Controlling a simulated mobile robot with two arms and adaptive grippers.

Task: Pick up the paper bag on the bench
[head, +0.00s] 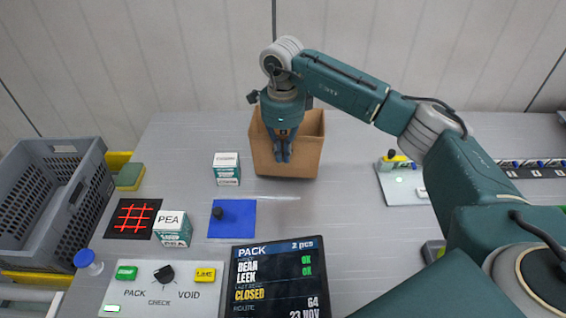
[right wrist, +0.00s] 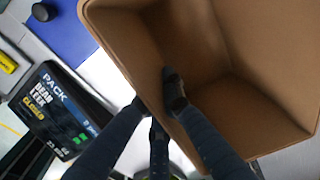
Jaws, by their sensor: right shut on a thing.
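The paper bag (head: 306,156) is brown, open at the top and upright at the back middle of the bench (head: 345,215). My right gripper (head: 283,155) comes down over its near wall and is shut on that wall near the rim. In the right wrist view, the bag (right wrist: 245,65) fills the upper right, and its inside looks empty. There one finger of my right gripper (right wrist: 160,104) is inside the bag and the others are outside. I cannot tell whether the bag's base touches the bench. My left gripper is not in view.
A PEA carton (head: 173,231) and another carton (head: 227,170) stand left of the bag. A blue mat (head: 238,222) with a dark knob lies in front. A PACK screen (head: 278,285) is at the near edge. A grey crate (head: 40,215) stands far left.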

